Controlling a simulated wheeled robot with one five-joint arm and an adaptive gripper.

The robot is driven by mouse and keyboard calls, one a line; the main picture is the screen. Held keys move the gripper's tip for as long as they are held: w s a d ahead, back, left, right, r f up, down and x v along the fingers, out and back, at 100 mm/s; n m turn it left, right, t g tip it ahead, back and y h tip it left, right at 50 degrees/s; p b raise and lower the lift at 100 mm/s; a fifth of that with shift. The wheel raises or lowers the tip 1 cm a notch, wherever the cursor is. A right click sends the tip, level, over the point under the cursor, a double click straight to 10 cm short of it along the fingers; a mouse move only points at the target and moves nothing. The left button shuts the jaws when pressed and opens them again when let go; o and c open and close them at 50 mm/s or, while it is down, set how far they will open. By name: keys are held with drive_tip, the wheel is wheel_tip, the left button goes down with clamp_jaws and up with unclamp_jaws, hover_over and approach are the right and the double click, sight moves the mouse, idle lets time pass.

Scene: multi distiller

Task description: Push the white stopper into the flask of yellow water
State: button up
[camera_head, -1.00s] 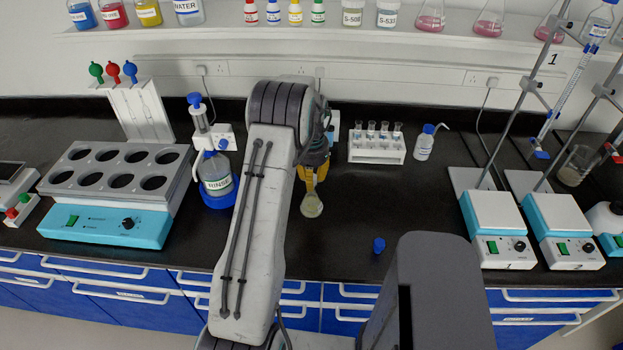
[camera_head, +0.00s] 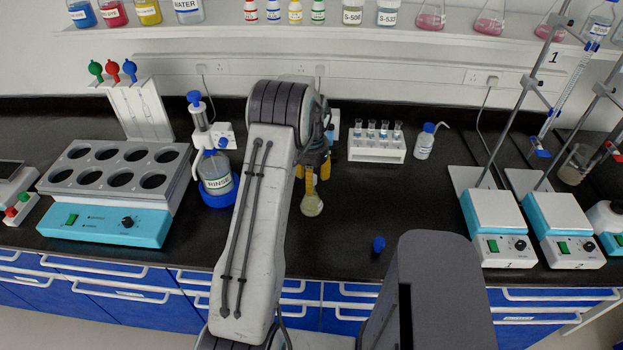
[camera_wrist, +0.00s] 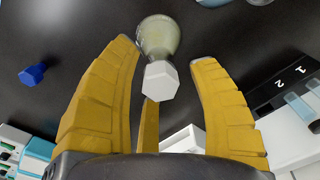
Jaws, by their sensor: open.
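The flask of pale yellow water (camera_head: 312,206) stands upright on the black bench below my gripper (camera_head: 312,176). It also shows in the wrist view (camera_wrist: 159,38), beyond the stopper. The white stopper (camera_wrist: 161,81) is a hexagonal cap in line with the flask's neck and covers its mouth from this angle. How deep it sits I cannot tell. My gripper's yellow fingers are spread open, to either side of the stopper, with gaps between. In the head view my gripper hides the stopper.
A blue stopper (camera_head: 379,244) lies on the bench to the front right. A test-tube rack (camera_head: 377,149) and a small wash bottle (camera_head: 425,142) stand behind to the right. Bench right of the flask is clear.

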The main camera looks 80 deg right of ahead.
wheel_tip(320, 180, up, 12)
drive_tip(key=shift+a, duration=0.15)
idle(0.6)
idle(0.6)
